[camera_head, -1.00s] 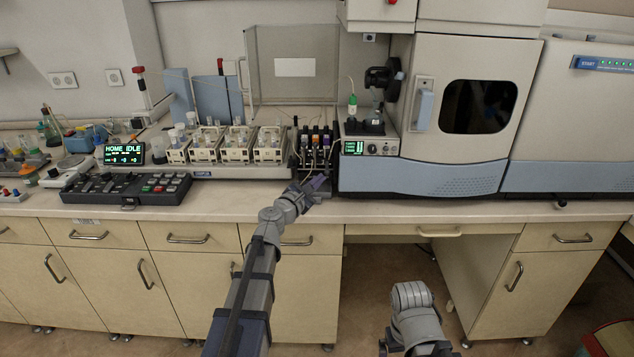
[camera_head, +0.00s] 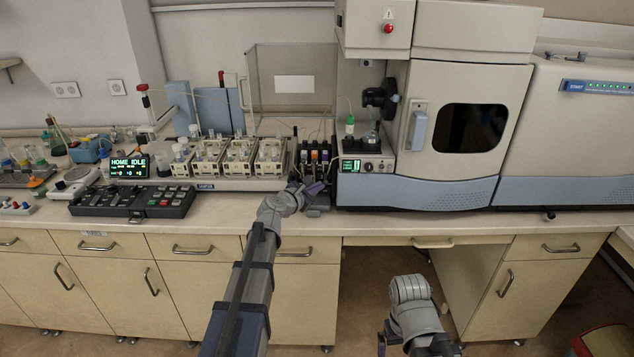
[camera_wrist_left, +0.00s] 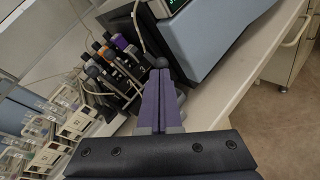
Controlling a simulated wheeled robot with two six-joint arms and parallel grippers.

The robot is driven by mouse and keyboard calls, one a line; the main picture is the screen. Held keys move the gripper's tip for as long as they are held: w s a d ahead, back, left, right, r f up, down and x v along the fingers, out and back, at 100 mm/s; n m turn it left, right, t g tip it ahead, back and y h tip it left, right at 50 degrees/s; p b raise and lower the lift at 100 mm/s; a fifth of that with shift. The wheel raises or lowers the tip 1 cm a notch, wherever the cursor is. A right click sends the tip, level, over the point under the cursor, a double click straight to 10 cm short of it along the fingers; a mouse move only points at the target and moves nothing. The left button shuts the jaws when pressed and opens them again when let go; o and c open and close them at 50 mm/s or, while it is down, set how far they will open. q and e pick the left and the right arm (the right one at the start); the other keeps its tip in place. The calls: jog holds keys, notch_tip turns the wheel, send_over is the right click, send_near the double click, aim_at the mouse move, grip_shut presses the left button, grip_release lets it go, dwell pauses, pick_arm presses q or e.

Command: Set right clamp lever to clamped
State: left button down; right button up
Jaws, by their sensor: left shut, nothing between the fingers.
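The small pump block (camera_head: 314,160) stands on the bench left of the big instrument. It has a row of levers or clips with black, orange and purple parts, and shows larger in the left wrist view (camera_wrist_left: 112,68). A black ball knob (camera_wrist_left: 161,62) sits at the block's right end, right at my fingertips in that view; I cannot tell whether they touch it, or its lever's setting. My left gripper (camera_head: 314,188) is at the front of the block. Its purple fingers (camera_wrist_left: 161,92) are together with nothing between them.
The big instrument (camera_head: 420,192) stands close on the right of the block. Glassware racks (camera_head: 240,158) stand close on its left. A dark keypad console (camera_head: 133,201) lies further left. The bench top (camera_head: 250,206) has a clear strip along its front edge.

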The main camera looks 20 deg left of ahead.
pick_arm(q)
jog(key=w+a+r+n+g+p, duration=0.1)
jog(key=w+r+g+p, duration=0.4)
jog(key=p, duration=0.9)
jog(key=shift+w+a+n+g+h, duration=0.35)
jog(key=shift+w+n+g, duration=0.2)
jog(key=shift+n+g, duration=0.45)
jog(key=shift+r, duration=0.15)
jog(key=shift+r+p, duration=0.8)
jog(key=shift+p, duration=0.1)
